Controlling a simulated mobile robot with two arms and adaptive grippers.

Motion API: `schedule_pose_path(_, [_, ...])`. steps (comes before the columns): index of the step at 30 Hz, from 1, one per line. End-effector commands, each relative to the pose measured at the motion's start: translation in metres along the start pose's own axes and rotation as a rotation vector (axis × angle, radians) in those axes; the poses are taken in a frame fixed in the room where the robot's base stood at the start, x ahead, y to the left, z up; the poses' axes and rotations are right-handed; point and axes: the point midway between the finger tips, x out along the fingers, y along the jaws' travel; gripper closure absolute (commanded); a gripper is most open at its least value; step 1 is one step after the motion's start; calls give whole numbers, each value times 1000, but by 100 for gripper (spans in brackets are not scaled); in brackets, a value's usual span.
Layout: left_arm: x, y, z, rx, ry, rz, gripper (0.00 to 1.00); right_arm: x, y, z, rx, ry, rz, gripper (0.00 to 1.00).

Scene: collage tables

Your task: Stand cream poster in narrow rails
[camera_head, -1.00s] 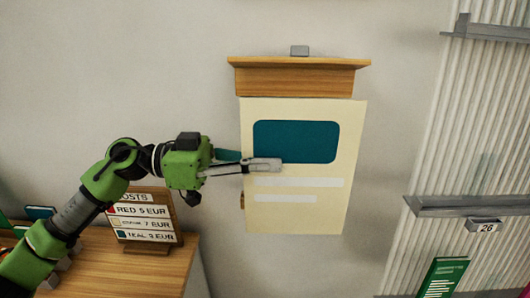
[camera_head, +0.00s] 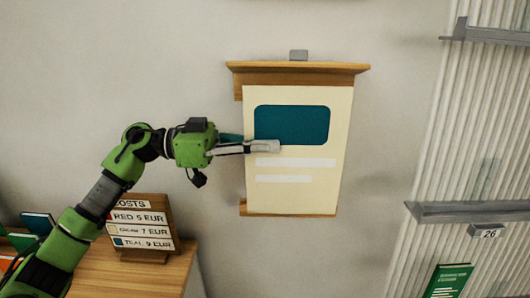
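The cream poster (camera_head: 292,195), with a teal block (camera_head: 291,125) and two pale stripes, hangs upright before the wall. My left gripper (camera_head: 262,147) is shut on its left edge, with one finger across its front; the other finger is hidden behind it. A wooden upper rail (camera_head: 298,69) is above and partly behind the poster's top. A wooden lower rail (camera_head: 243,208) shows at the poster's bottom edge, mostly covered. I cannot tell whether the poster's edges sit in the rails or in front of them. My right gripper is not in view.
A price sign (camera_head: 141,228) stands on a wooden table (camera_head: 150,272) at lower left, below my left arm. Grey ledges (camera_head: 470,211) cross a ribbed panel on the right, with a tag reading 26 (camera_head: 488,231) and a green booklet (camera_head: 448,281). The wall between is clear.

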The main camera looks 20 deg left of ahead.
Motion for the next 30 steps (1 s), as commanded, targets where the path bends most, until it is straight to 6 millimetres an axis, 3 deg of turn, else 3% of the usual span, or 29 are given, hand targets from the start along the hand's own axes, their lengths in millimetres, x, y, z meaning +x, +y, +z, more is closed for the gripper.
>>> schedule_pose_path(10, [0, -32, 0, 1, 1, 0, 100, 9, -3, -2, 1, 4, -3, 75])
schedule_pose_path(16, [0, -48, -3, -2, 1, 0, 100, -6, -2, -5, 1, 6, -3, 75])
schedule_pose_path(30, [0, -60, 0, 1, 0, 0, 100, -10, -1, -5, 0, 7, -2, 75])
